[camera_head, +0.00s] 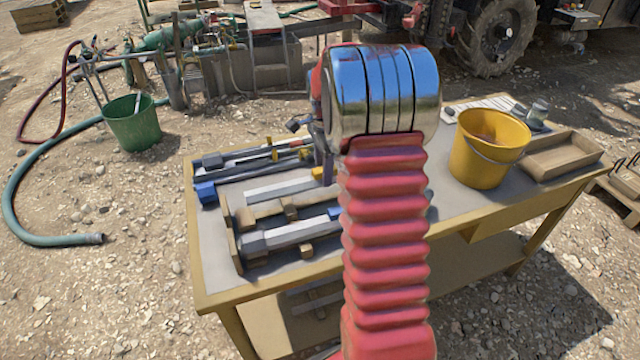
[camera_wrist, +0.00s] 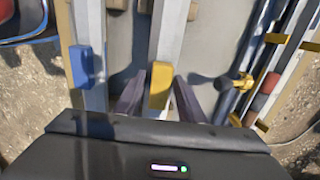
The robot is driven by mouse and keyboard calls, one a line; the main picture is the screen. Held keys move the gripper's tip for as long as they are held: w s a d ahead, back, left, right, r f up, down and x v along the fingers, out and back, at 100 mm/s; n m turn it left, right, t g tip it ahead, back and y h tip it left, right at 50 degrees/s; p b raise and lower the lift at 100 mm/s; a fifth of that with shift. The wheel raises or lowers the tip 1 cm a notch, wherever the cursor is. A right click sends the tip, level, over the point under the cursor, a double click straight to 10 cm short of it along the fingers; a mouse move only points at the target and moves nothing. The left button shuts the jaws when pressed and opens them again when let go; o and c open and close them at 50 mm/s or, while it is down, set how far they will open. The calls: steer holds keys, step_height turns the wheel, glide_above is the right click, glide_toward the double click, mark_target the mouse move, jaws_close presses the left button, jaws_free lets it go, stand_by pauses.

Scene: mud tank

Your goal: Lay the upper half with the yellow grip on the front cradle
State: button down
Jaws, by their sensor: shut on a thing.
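The upper half, a pale grey bar (camera_head: 270,192) with a yellow grip (camera_head: 318,173), shows over the left part of the table. In the wrist view my gripper (camera_wrist: 159,88) is shut on the yellow grip (camera_wrist: 160,92), with a dark finger on each side. The bar runs away from me there. In the head view my arm hides most of the gripper. The wooden front cradle (camera_head: 234,248) is at the table's near left, with a grey half (camera_head: 290,233) with a blue grip (camera_head: 333,213) lying in it. Whether the held bar touches wood below is unclear.
Behind the bar lie long tools (camera_head: 245,163) with blue, orange and yellow parts. A yellow bucket (camera_head: 485,150) and a wooden tray (camera_head: 562,156) stand on the table's right. A green bucket (camera_head: 133,125) and hose are on the ground at left.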

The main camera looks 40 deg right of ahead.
steer(key=shift+f, duration=2.1)
steer(key=shift+f, duration=0.4)
steer(key=c, duration=1.2)
jaws_free()
steer(key=shift+r, duration=0.1)
step_height(320, 180, up, 12)
steer(key=shift+r, duration=0.25)
